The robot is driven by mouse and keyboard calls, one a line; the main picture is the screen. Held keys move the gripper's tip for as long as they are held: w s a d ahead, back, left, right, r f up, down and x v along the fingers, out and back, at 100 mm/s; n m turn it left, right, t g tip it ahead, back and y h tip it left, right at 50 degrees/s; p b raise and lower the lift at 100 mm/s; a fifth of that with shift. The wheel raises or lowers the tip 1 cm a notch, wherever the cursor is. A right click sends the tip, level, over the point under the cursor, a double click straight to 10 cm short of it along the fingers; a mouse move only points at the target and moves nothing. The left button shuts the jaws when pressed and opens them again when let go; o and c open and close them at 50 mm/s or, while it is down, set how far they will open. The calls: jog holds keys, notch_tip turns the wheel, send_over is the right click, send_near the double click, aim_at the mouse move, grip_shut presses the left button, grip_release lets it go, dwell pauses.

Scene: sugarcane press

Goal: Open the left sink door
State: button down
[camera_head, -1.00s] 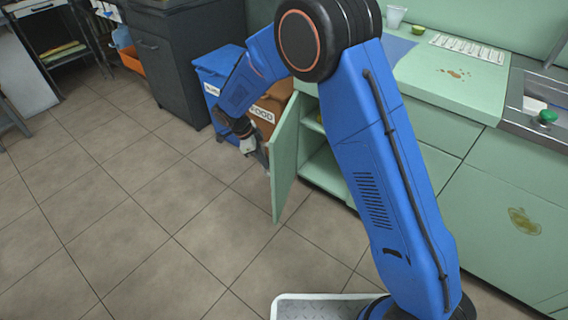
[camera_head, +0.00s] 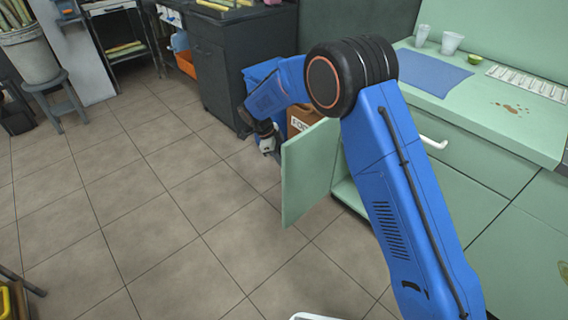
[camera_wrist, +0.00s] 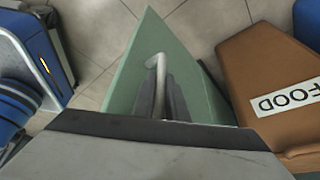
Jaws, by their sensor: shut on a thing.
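The green cabinet door (camera_head: 308,172) stands swung well out from the green counter. It also shows in the wrist view (camera_wrist: 188,62), with its white curved handle (camera_wrist: 157,68). My gripper (camera_head: 272,148) is at the outer face of the door in the head view. In the wrist view my gripper (camera_wrist: 160,100) has its fingers at the handle and is shut on it. The fingertips are partly hidden behind the handle and my gripper's body. My arm hides much of the cabinet opening.
The tiled floor (camera_head: 150,220) in front is clear. Cups, a blue mat (camera_head: 437,73) and a tray lie on the counter.

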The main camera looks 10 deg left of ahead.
jog(key=shift+s, duration=0.1)
jog(key=c, duration=1.8)
grip_release()
jog(key=shift+o, duration=0.2)
jog(key=v, duration=1.7)
jog(key=shift+r, duration=0.2)
